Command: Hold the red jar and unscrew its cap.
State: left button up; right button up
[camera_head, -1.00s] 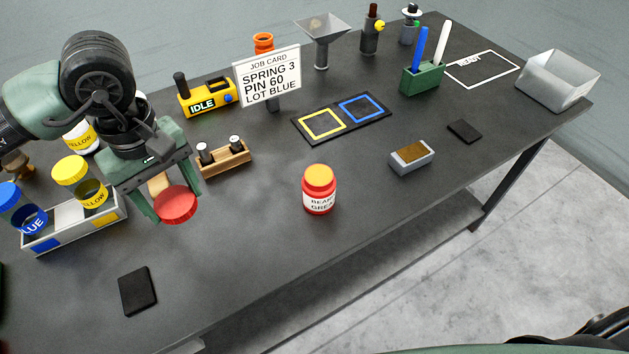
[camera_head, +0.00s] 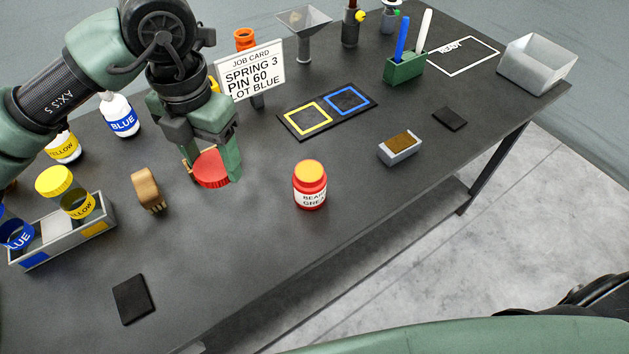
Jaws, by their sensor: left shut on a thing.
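The red jar (camera_head: 310,190) stands upright on the dark table, right of my left gripper. It has a white label reading roughly "BEAR… GREA…" and its top shows orange-yellow, with no red cap on it. My left gripper (camera_head: 212,168) is shut on a red round cap (camera_head: 211,171), held above the table, apart from the jar and to its left. My right gripper is not in view.
A job card (camera_head: 250,72) stands behind my gripper. A dark pad (camera_head: 133,298) lies in front. The table around the jar is clear.

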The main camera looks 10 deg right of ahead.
aim_at(276, 219)
pick_arm(q)
jog(key=d+r+n, duration=0.3)
jog(key=d+n, duration=0.5)
jog(key=n, duration=0.8)
jog(key=f+p, duration=0.1)
jog(key=f, duration=0.5)
jog(key=f+p, duration=0.1)
jog(key=f, duration=0.6)
jog(key=s+f+p, duration=0.1)
jog(key=f+p, duration=0.1)
jog(key=f, duration=0.5)
jog(key=shift+f, duration=0.15)
jog(key=shift+f, duration=0.15)
jog(key=o, duration=1.3)
jog(key=shift+c, duration=0.2)
